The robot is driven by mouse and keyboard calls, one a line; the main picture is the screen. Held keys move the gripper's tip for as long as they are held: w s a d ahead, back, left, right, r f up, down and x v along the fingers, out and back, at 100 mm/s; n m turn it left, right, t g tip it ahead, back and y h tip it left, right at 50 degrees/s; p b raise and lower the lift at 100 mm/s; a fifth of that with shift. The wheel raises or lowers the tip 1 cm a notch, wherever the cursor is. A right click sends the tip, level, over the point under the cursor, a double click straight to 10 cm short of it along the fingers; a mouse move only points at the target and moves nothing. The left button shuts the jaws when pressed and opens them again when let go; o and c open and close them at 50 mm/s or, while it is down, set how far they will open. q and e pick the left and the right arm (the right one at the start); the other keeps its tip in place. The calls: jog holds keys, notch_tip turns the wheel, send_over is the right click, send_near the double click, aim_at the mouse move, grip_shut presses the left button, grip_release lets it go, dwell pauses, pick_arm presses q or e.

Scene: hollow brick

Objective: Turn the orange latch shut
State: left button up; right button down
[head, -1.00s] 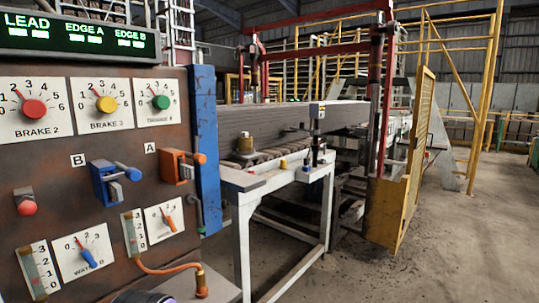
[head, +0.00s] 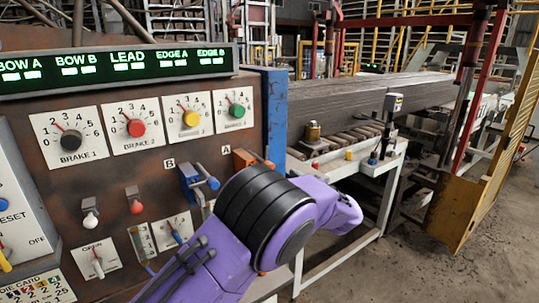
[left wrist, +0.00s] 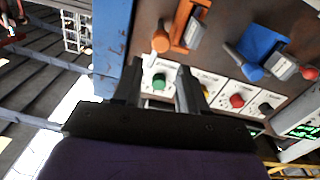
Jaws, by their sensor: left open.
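The orange latch (head: 244,158) is on the brown control panel under the letter A; my purple left arm hides the area below it. It also shows at the top of the left wrist view (left wrist: 186,24), with a round orange knob beside it. The blue latch (head: 190,182) under the letter B is to its left; it also shows in the left wrist view (left wrist: 262,48). My right gripper is not in view.
The panel carries a row of brake dials (head: 135,128), a green-lit display (head: 120,70) and small switches. A blue post (head: 274,115) edges the panel on the right. Beyond it stand a white table (head: 370,165), a conveyor and a yellow gate (head: 480,190).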

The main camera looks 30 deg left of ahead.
pick_arm(q)
jog(key=p+x, duration=0.4)
jog(key=x, duration=0.6)
jog(key=shift+f, duration=0.15)
jog(key=shift+w+a+f, duration=0.1)
jog(key=shift+a, duration=0.1)
jog(key=shift+c, duration=0.2)
jog(key=c, duration=0.7)
